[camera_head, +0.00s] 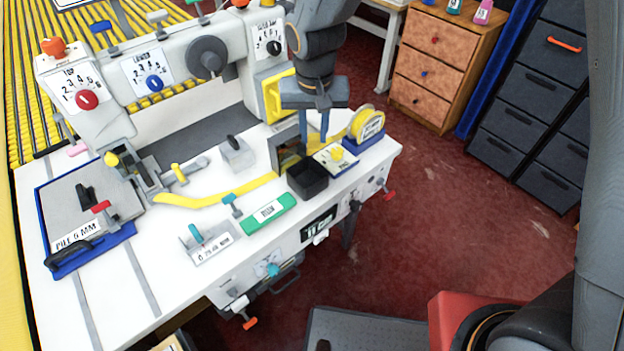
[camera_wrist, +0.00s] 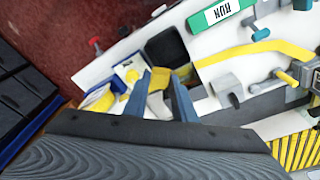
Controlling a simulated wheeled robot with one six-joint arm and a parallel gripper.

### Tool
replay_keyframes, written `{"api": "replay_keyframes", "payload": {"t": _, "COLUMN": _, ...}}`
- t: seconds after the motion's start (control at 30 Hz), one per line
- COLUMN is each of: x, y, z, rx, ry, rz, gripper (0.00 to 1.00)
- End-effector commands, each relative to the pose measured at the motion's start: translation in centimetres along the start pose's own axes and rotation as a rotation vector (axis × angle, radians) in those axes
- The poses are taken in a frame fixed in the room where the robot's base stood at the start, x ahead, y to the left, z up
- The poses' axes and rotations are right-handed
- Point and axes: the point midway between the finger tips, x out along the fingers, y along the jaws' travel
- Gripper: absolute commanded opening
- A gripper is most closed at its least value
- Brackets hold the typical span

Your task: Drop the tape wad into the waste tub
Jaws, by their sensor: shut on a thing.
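My gripper (camera_head: 314,136) points down over the back right part of the white machine table, with its blue fingers apart around something. In the wrist view, the fingers (camera_wrist: 161,82) are shut on a small yellow piece, which I take as the tape wad (camera_wrist: 158,80). In the head view the wad is hard to make out. The waste tub (camera_head: 308,188), a black open-topped box, stands on the table just in front of and below the fingertips. In the wrist view the tub (camera_wrist: 166,48) lies beyond the fingertips; its inside looks dark and empty.
A yellow tape roll (camera_head: 367,124) and a white plate with a yellow knob (camera_head: 337,153) stand right of the tub. A green RUN bar (camera_head: 268,213) lies to its left front. A yellow strip (camera_head: 220,198) runs along the table. The machine head (camera_head: 180,62) stands behind.

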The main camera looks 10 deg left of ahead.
Motion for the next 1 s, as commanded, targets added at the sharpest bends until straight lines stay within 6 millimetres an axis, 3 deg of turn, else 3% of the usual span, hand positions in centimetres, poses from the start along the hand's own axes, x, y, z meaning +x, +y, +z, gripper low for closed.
{"api": "replay_keyframes", "payload": {"t": 0.4, "x": 4.6, "y": 0.1, "z": 0.6, "rx": 0.003, "ry": 0.000, "rz": 0.000, "gripper": 0.03}}
{"api": "replay_keyframes", "payload": {"t": 0.77, "x": 4.9, "y": 0.1, "z": 0.7, "rx": 0.003, "ry": 0.000, "rz": 0.000, "gripper": 0.03}}
{"api": "replay_keyframes", "payload": {"t": 0.8, "x": 4.9, "y": 0.1, "z": 0.7, "rx": 0.003, "ry": 0.000, "rz": 0.000, "gripper": 0.31}}
{"api": "replay_keyframes", "payload": {"t": 0.9, "x": 4.9, "y": 0.1, "z": 0.7, "rx": 0.003, "ry": 0.000, "rz": 0.000, "gripper": 0.46}}
{"api": "replay_keyframes", "payload": {"t": 1.0, "x": 4.9, "y": 0.1, "z": 0.7, "rx": 0.003, "ry": 0.000, "rz": 0.000, "gripper": 0.46}}
